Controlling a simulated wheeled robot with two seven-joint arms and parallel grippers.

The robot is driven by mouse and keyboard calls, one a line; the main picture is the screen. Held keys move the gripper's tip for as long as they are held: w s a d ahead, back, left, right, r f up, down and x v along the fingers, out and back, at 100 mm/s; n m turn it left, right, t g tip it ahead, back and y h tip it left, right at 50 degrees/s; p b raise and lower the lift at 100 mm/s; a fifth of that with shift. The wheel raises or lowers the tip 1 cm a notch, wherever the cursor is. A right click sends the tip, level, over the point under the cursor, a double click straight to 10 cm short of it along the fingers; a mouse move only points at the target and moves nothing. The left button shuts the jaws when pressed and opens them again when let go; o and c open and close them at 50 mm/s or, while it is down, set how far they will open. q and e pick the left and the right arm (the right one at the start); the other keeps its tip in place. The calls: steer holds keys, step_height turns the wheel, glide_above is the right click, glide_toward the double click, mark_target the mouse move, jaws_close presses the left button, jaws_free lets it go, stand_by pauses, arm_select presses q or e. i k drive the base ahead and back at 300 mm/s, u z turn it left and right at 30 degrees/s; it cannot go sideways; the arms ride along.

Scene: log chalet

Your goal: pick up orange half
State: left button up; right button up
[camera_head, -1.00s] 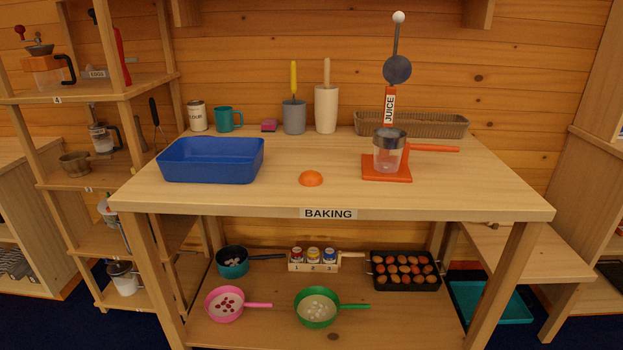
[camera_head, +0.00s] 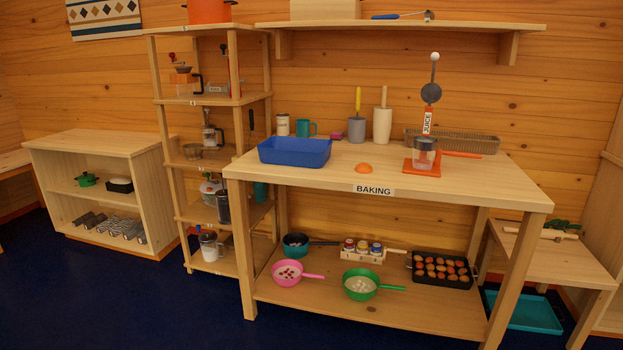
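The orange half (camera_head: 364,169) is a small orange dome lying on the front part of the wooden table top (camera_head: 320,180), above the BAKING label (camera_head: 374,190). It sits between the blue bin (camera_head: 295,163) on the left and the orange juice press (camera_head: 421,169) on the right, apart from both. A clear cup (camera_head: 424,153) with a grey rim stands on the press's base. Neither of my grippers shows in this view.
A grey basket (camera_head: 470,143) lies along the back right of the table. A grey pot (camera_head: 356,130) and a white pot (camera_head: 382,125) stand at the back. An open shelf rack (camera_head: 237,100) stands left of the table. Blue floor (camera_head: 130,300) is clear in front.

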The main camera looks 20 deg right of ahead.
mark_target(362, 169)
steer(key=z, duration=0.75)
steer(key=i, duration=0.5)
steer(key=z, duration=0.8)
steer(key=i, duration=0.9)
steer(key=u, duration=0.15)
